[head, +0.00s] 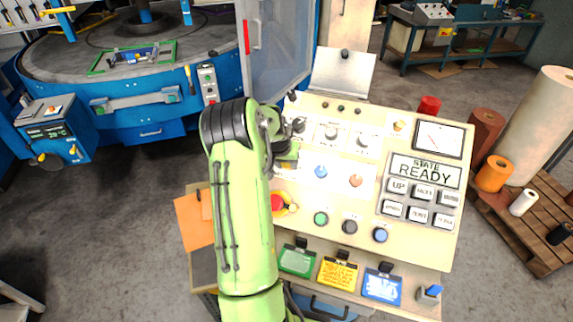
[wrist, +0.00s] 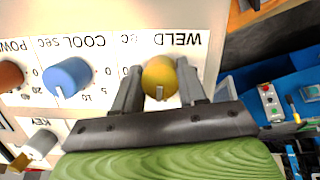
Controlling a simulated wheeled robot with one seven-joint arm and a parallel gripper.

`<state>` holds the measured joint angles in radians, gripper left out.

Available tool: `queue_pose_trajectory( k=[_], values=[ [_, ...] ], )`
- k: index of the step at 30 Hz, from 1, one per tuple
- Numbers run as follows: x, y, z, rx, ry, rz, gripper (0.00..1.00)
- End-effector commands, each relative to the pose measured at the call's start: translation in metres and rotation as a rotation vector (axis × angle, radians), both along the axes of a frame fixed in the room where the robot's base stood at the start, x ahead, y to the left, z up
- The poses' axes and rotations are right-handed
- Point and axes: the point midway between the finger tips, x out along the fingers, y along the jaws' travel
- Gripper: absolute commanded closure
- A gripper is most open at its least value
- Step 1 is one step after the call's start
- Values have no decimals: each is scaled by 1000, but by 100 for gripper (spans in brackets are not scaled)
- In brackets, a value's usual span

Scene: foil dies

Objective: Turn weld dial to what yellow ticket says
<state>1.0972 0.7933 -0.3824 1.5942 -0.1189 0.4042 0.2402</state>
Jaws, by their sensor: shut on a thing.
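The weld dial (wrist: 158,72) is a yellow knob beside the printed word WELD, which appears upside down in the wrist view. A pale pointer mark on it faces the bottom of that view. My gripper (wrist: 160,80) has one finger on each side of the knob and is shut on it. In the head view my arm hides the dial, and my gripper (head: 287,152) shows only in part over the panel's left side. The yellow ticket (head: 338,273) hangs on the console's front between a green ticket (head: 297,261) and a blue ticket (head: 382,286); its writing is too small to read.
A blue COOL knob (wrist: 68,76) and an orange POWER knob (wrist: 10,75) sit beside the weld dial. A key switch (wrist: 40,146) is close by. The console (head: 300,228) also carries several buttons, a red emergency stop (head: 279,203) and a READY display (head: 425,170).

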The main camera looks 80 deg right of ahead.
Motion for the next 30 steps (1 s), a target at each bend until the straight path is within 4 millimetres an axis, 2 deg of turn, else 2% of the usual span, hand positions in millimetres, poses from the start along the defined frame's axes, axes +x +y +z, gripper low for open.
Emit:
queue_pose_trajectory(
  k=[18, 30],
  values=[
    [0, -2, -3, -28, -280, -400, 89],
    [0, -1, -1, -34, -380, -545, 89]
  ],
)
